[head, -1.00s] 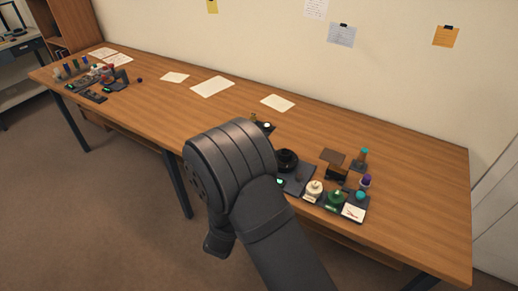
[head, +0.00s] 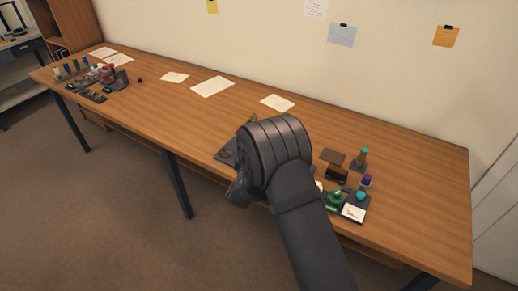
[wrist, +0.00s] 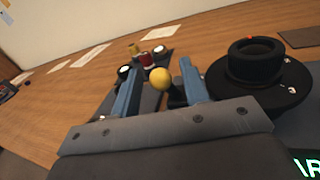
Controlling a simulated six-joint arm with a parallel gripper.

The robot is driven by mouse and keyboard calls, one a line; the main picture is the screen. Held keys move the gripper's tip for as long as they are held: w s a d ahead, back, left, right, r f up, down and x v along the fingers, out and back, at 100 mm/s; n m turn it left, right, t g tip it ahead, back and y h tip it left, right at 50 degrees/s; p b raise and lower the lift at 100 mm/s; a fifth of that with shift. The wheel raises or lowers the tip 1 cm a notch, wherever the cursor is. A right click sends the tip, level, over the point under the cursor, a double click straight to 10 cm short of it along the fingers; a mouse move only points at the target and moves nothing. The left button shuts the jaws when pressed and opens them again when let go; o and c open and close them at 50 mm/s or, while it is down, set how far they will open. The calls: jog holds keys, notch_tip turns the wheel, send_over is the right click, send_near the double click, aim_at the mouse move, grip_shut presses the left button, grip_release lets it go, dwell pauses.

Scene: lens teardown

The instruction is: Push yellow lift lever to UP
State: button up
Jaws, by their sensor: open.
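The yellow lift lever shows in the wrist view as a round yellow knob (wrist: 161,78) on a dark stem. It stands between the two blue-grey fingers of my gripper (wrist: 157,85), a little beyond or near their tips; I cannot tell if they touch it. The fingers are apart, with nothing clamped between them. A black round lens-like part (wrist: 258,75) sits on a dark base just right of the right finger. In the head view my arm hides the lever and the gripper. UP markings cannot be seen.
Beyond the knob are a red part (wrist: 147,61) and white round parts. In the head view, a brown-topped stand (head: 333,157), a green part (head: 335,201) and a purple-capped item (head: 366,181) are right of my arm.

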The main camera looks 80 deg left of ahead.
jog(key=shift+w+a, duration=0.2)
jog(key=shift+a, duration=0.2)
jog(key=shift+c, duration=0.2)
grip_shut()
